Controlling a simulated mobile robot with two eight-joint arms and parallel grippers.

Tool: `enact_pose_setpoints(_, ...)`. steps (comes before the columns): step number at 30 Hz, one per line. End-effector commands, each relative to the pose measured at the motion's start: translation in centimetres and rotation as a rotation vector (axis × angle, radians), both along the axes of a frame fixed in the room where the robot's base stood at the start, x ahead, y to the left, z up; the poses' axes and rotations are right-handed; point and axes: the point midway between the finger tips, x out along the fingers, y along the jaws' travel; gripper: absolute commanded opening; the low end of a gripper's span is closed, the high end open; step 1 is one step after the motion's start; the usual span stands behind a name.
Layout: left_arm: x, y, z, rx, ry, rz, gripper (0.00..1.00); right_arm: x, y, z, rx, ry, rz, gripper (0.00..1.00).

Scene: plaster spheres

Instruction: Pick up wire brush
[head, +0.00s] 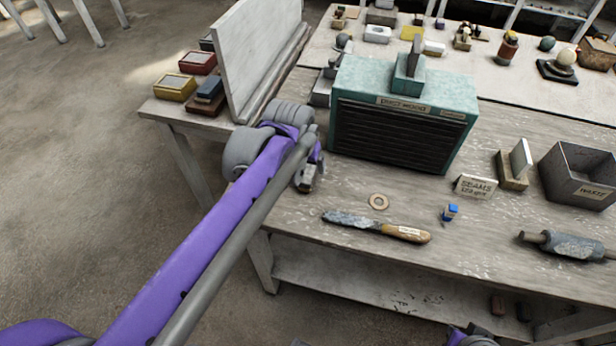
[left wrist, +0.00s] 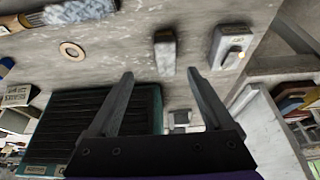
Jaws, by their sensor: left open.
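A long tool with a grey, speckled head and a labelled wooden handle, which looks most like the wire brush (head: 376,226), lies flat on the workbench near its front edge. Its head also shows at the top left of the left wrist view (left wrist: 80,12); I cannot make out bristles. My left gripper (head: 311,172) is open and empty, above the bench to the left of the tool and apart from it. In the left wrist view, its spread fingers (left wrist: 160,73) point toward a small grey block (left wrist: 165,52), not the tool.
A teal louvred cabinet (head: 404,122) stands close behind and right of my left gripper. A ring (head: 378,201) lies just behind the tool, and a small blue-topped item (head: 449,212) lies to its right. Further right are a roller (head: 565,245) and a grey bin (head: 580,176).

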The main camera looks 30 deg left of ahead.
Motion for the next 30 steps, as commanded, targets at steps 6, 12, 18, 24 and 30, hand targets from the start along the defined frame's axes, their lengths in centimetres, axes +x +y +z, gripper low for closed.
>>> enact_pose_setpoints(6, 1.5, 0.7, -2.3, -0.001, 0.003, 0.009, 0.85, -0.1, 0.0, -0.4, 0.000, 0.002, 0.000, 0.00)
enact_pose_setpoints(12, 2.5, 0.9, -4.7, -0.001, 0.003, 0.009, 0.85, -0.2, 0.0, -0.7, 0.000, 0.003, 0.000, 0.00)
enact_pose_setpoints(18, 3.0, 1.3, -6.2, -0.001, 0.002, 0.009, 0.85, -0.2, 0.0, -0.8, 0.000, 0.004, 0.000, 0.00)
enact_pose_setpoints(24, 3.9, 2.0, -9.0, -0.001, 0.002, 0.009, 0.85, -0.2, 0.0, -1.1, 0.000, 0.005, 0.000, 0.00)
enact_pose_setpoints(30, 4.3, 2.1, -10.0, -0.001, 0.002, 0.009, 0.85, -0.3, 0.0, -1.2, 0.000, 0.005, 0.000, 0.00)
